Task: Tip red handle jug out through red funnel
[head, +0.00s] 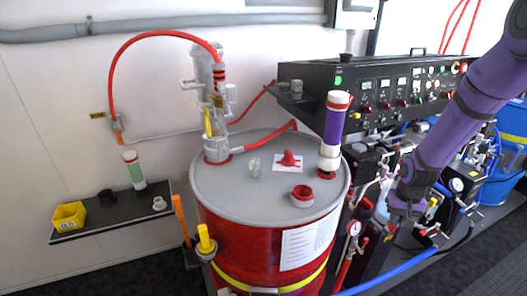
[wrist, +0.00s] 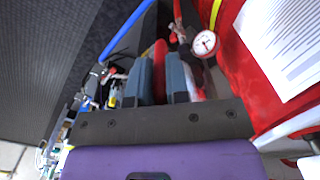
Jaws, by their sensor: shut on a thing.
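My gripper (wrist: 160,82) points down past the drum's right side and is shut on a red handle (wrist: 160,62), seen between its two grey fingers in the wrist view. The handle appears to be the jug's; its body is mostly hidden, and I cannot tell whether it is upright. In the head view my gripper (head: 400,208) is at the lower right, among the hoses and gauges, and the jug is not clear. A short red ring-like fitting (head: 302,192) stands on the drum lid's front right; I cannot tell if it is the red funnel.
The red drum (head: 245,235) has a grey lid carrying a pump (head: 213,110), a purple-banded cylinder (head: 335,128) and a red piece (head: 288,158). A gauge (wrist: 205,43) is close to my fingers. A control panel (head: 375,95) stands behind. A shelf (head: 110,214) holds a yellow bin (head: 69,215).

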